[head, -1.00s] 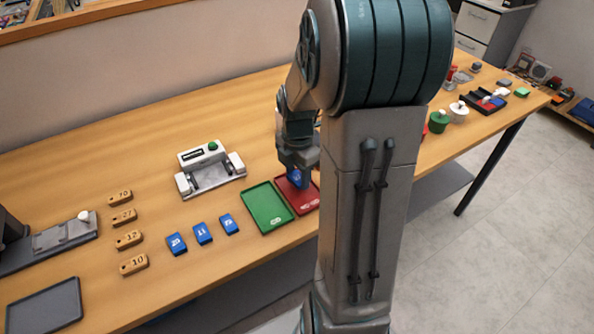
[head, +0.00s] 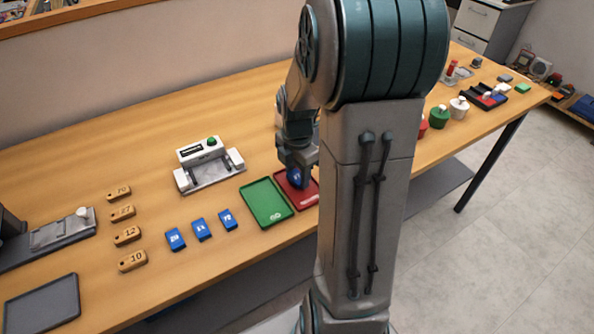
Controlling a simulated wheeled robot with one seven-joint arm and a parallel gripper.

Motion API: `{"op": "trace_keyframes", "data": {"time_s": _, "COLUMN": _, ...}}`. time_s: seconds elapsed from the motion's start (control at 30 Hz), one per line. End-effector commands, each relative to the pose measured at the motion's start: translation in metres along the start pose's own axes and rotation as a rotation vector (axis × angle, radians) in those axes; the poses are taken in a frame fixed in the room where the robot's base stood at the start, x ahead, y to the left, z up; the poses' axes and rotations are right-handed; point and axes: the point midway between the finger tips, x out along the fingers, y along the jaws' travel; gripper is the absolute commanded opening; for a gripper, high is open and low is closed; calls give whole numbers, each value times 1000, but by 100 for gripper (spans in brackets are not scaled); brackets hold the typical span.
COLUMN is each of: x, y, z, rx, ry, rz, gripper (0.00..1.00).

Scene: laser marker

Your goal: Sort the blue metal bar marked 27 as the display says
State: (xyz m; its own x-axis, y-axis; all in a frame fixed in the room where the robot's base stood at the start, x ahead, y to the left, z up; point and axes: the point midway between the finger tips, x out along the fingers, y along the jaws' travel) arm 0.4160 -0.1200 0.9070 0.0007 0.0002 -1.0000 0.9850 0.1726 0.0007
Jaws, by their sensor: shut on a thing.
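My gripper (head: 296,174) is shut on a blue metal bar (head: 295,178) over the red tray (head: 308,195). The bar's number is too small to read, and I cannot tell whether it touches the tray. My arm hides the right part of the red tray. The green tray (head: 267,203) lies empty just left of the red one. A white device with a small dark display (head: 191,149) and a green button stands behind and left of the trays. The display's text is not legible.
Three blue bars (head: 201,230) lie in a row left of the green tray. A grey tray (head: 42,303) is at the front left. Colored weights (head: 438,116) stand to the right beyond my arm.

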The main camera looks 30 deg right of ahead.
Motion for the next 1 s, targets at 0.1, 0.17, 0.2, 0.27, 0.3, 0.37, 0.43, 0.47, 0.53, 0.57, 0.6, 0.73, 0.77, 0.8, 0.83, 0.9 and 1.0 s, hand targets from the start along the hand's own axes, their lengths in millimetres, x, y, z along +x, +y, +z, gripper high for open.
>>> {"op": "trace_keyframes", "data": {"time_s": 0.1, "x": 0, "y": 0, "z": 0, "rx": 0, "ry": 0, "rz": 0, "gripper": 18}}
{"op": "trace_keyframes", "data": {"time_s": 0.17, "x": 0, "y": 0, "z": 0, "rx": 0, "ry": 0, "rz": 0, "gripper": 18}}
{"op": "trace_keyframes", "data": {"time_s": 0.2, "x": 0, "y": 0, "z": 0, "rx": 0, "ry": 0, "rz": 0, "gripper": 18}}
{"op": "trace_keyframes", "data": {"time_s": 0.27, "x": 0, "y": 0, "z": 0, "rx": 0, "ry": 0, "rz": 0, "gripper": 18}}
{"op": "trace_keyframes", "data": {"time_s": 0.3, "x": 0, "y": 0, "z": 0, "rx": 0, "ry": 0, "rz": 0, "gripper": 18}}
{"op": "trace_keyframes", "data": {"time_s": 0.37, "x": 1, "y": 0, "z": 0, "rx": 0, "ry": 0, "rz": 0, "gripper": 18}}
{"op": "trace_keyframes", "data": {"time_s": 0.43, "x": 2, "y": 0, "z": 0, "rx": 0, "ry": 0, "rz": 0, "gripper": 18}}
{"op": "trace_keyframes", "data": {"time_s": 0.47, "x": 2, "y": 0, "z": 0, "rx": 0, "ry": 0, "rz": 0, "gripper": 18}}
{"op": "trace_keyframes", "data": {"time_s": 0.53, "x": 4, "y": 0, "z": 0, "rx": 0, "ry": 0, "rz": 0, "gripper": 18}}
{"op": "trace_keyframes", "data": {"time_s": 0.57, "x": 4, "y": 0, "z": 0, "rx": 0, "ry": 0, "rz": -1, "gripper": 18}}
{"op": "trace_keyframes", "data": {"time_s": 0.6, "x": 5, "y": 0, "z": 0, "rx": 0, "ry": 0, "rz": -1, "gripper": 18}}
{"op": "trace_keyframes", "data": {"time_s": 0.73, "x": 6, "y": 0, "z": 0, "rx": 0, "ry": 0, "rz": 0, "gripper": 18}}
{"op": "trace_keyframes", "data": {"time_s": 0.77, "x": 6, "y": 0, "z": 0, "rx": 0, "ry": 0, "rz": 0, "gripper": 18}}
{"op": "trace_keyframes", "data": {"time_s": 0.8, "x": 6, "y": 0, "z": 0, "rx": 0, "ry": 0, "rz": 0, "gripper": 18}}
{"op": "trace_keyframes", "data": {"time_s": 0.83, "x": 6, "y": 0, "z": 0, "rx": 0, "ry": 0, "rz": 0, "gripper": 18}}
{"op": "trace_keyframes", "data": {"time_s": 0.9, "x": 6, "y": 0, "z": 0, "rx": 0, "ry": 0, "rz": 0, "gripper": 18}}
{"op": "trace_keyframes", "data": {"time_s": 1.0, "x": 6, "y": 0, "z": 0, "rx": 0, "ry": 0, "rz": 0, "gripper": 18}}
